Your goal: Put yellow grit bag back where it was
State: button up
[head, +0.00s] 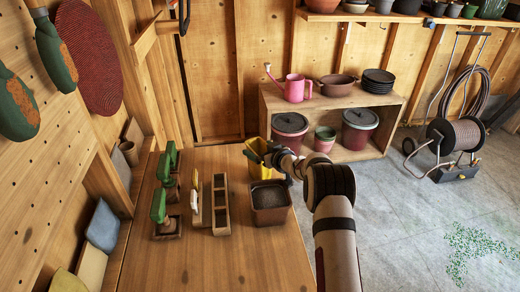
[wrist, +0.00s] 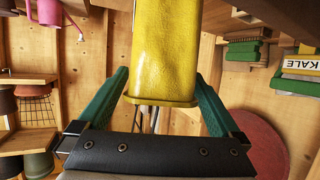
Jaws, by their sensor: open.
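A glossy yellow upright thing, which looks like the yellow grit bag (head: 256,146), stands at the far right part of the wooden bench, behind a brown soil pot. It fills the upper middle of the wrist view (wrist: 165,50), with a flared yellow edge facing my palm. My gripper (head: 268,153) is beside it. In the wrist view my green fingers (wrist: 162,75) are open, one on each side of it. I cannot tell whether they touch it. A duller yellow bag (head: 67,281) also shows at the lower left, cut off by the picture edge.
The bench (head: 215,262) is clear at the front. The brown soil pot (head: 271,200), wooden troughs (head: 221,207) and green-handled tools (head: 160,205) stand on it. A blue bag (head: 103,225) and a beige bag (head: 91,265) lie at the left. A low shelf (head: 345,152) stands behind.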

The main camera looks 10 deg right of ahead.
jog(key=shift+r, duration=0.1)
jog(key=shift+s+d+r, duration=0.15)
jog(key=shift+s+r, duration=0.05)
jog(key=v, duration=1.1)
jog(key=shift+s, duration=0.25)
jog(key=shift+d+r, duration=0.15)
jog(key=shift+r, duration=0.2)
jog(key=s+d+r+m+g+h, duration=0.2)
jog(key=s+r+m+h, duration=0.15)
jog(key=s, duration=0.35)
jog(key=s+d+r+m+g+h, duration=0.1)
jog(key=s+r+m+g+h, duration=0.2)
jog(key=s, duration=0.4)
jog(key=s+a+m+g+y, duration=0.1)
jog(key=s+a+g, duration=0.3)
jog(key=s, duration=1.1)
jog(key=s+a+f+m+g+y, duration=0.1)
jog(key=s+a+g, duration=0.3)
jog(key=s, duration=1.2)
jog(key=a+m+y, duration=0.1)
jog(key=a, duration=0.3)
jog(key=shift+s+m, duration=0.25)
jog(key=shift+m, duration=0.1)
